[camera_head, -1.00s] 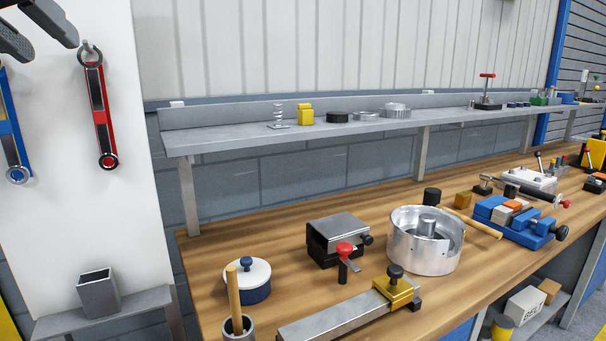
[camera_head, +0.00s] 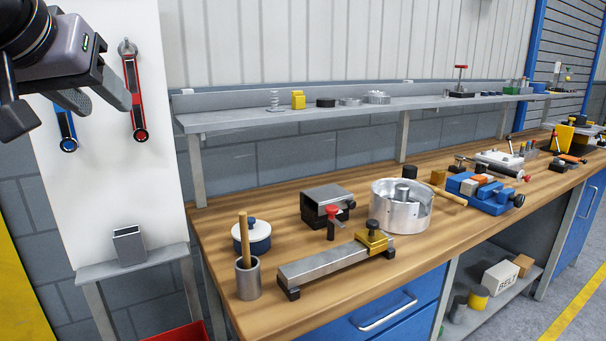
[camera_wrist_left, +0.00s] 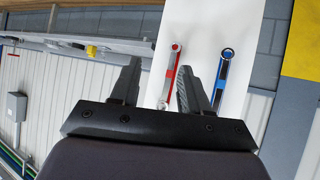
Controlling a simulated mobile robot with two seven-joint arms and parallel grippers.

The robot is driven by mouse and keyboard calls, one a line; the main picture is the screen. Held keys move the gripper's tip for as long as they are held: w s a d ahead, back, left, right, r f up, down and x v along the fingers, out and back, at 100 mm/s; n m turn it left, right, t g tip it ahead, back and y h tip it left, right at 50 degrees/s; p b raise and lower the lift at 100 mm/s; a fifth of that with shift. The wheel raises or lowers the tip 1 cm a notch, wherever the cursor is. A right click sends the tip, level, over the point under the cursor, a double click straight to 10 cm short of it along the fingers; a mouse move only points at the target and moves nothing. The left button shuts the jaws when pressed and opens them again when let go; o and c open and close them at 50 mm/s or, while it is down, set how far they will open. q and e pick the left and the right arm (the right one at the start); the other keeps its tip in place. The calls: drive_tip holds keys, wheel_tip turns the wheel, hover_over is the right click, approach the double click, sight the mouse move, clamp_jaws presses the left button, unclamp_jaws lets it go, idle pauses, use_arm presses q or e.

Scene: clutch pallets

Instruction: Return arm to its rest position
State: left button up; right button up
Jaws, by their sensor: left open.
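My left gripper (camera_head: 70,106) is at the upper left of the head view, raised in front of the white panel. Its fingers are apart with nothing between them. In the left wrist view the open fingers (camera_wrist_left: 160,68) point toward the panel. A red wrench (camera_head: 131,90) and a blue wrench (camera_head: 66,128) hang on the panel. They also show in the wrist view, the red wrench (camera_wrist_left: 171,75) and the blue wrench (camera_wrist_left: 222,75). The gripper covers the blue wrench's upper part in the head view. My right gripper is not in view.
The wooden workbench (camera_head: 215,215) holds a metal drum (camera_head: 400,215), a blue vise (camera_head: 490,200) and several other parts. A grey shelf (camera_head: 230,117) runs above it. A small stand (camera_head: 90,270) bears a square metal cup (camera_head: 129,246). The air before the panel is free.

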use_arm(q)
drive_tip(key=s+d+f+m+g+h, duration=0.15)
drive_tip(key=d+f, duration=0.25)
drive_tip(key=f, duration=0.7)
drive_tip(key=d+f+m+g+h, duration=0.1)
drive_tip(key=d+f+m, duration=0.15)
drive_tip(key=f, duration=0.85)
drive_tip(key=s+d+f+m+g+h, duration=0.1)
drive_tip(key=d+f, duration=0.3)
drive_tip(key=f, duration=0.7)
drive_tip(key=s+a+f+n+g+y, duration=0.15)
drive_tip(key=s+a+f, duration=0.25)
drive_tip(key=s+f, duration=0.65)
drive_tip(key=s+a+f+g+y, duration=0.15)
drive_tip(key=s+a+f, duration=0.25)
drive_tip(key=s+f, duration=0.65)
drive_tip(key=shift+w+d+f+m+t+h+p, duration=0.1)
drive_tip(key=shift+w+d+f+t+h+p, duration=0.35)
drive_tip(key=shift+w+t+p, duration=0.45)
drive_tip(key=shift+w+d+f+m+t+h+p, duration=0.15)
drive_tip(key=shift+w+d+t+h+p, duration=0.25)
drive_tip(key=shift+w+d+t+p, duration=0.4)
drive_tip(key=shift+w+d+f+t+h+p, duration=0.35)
drive_tip(key=shift+w+t+p, duration=0.3)
drive_tip(key=shift+t+p, duration=0.45)
drive_tip(key=shift+t, duration=0.25)
